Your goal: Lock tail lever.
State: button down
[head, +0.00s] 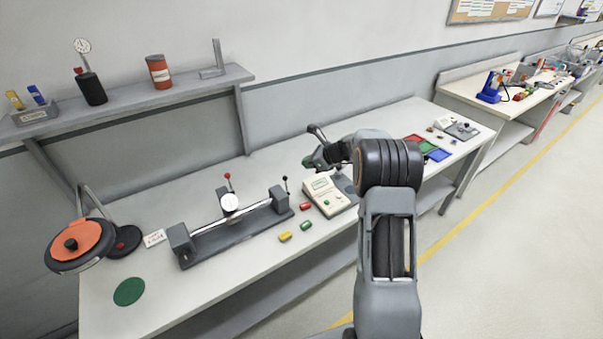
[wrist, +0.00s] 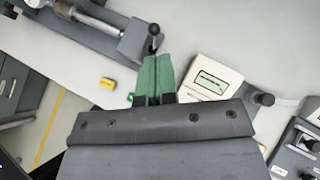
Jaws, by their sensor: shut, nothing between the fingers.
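A grey bench centre (head: 235,238) with a bar and a dial gauge (head: 230,202) stands on the workbench. Its tail block (head: 280,199) is at the right end, and the tail lever (head: 286,185), a thin upright rod with a black knob, rises beside it. In the wrist view the tail lever (wrist: 154,32) shows just beyond the fingertips, at the tail block's (wrist: 133,40) corner. My gripper (head: 309,162) has green fingers, shut and empty, to the right of the lever and higher in the head view. In the wrist view my gripper (wrist: 152,57) points at the lever; contact cannot be told.
A white readout box (head: 330,194) stands right of the tail block. Red, yellow (head: 285,237) and green small pieces lie in front. A magnifier lamp (head: 80,245) is at the left, and a shelf (head: 130,103) runs behind. The bench's front left is mostly clear.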

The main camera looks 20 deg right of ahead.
jog(key=d+r, duration=0.1)
jog(key=r, duration=0.2)
jog(key=d+r, duration=0.1)
jog(key=shift+s+d+r, duration=0.25)
jog(key=shift+d+r, duration=0.05)
jog(key=shift+r, duration=0.05)
dwell(0.3)
jog(key=s+a+f+n+g+h, duration=0.15)
jog(key=s+f+n+g, duration=0.3)
jog(key=s+n, duration=0.45)
jog(key=s+a+r+n+h, duration=0.2)
jog(key=s+n, duration=0.3)
jog(key=s, duration=0.3)
jog(key=s+a+r+n+t+h, duration=0.1)
jog(key=s+a+r+n+h, duration=0.1)
jog(key=s+n, duration=0.4)
jog(key=s+a+r+n+t+h, duration=0.1)
jog(key=s+a+r+n, duration=0.3)
jog(key=s, duration=0.7)
notch_tip(320, 180, up, 2)
jog(key=shift+s+a+n+h, duration=0.25)
jog(key=shift+n+h, duration=0.2)
jog(key=shift+n, duration=0.45)
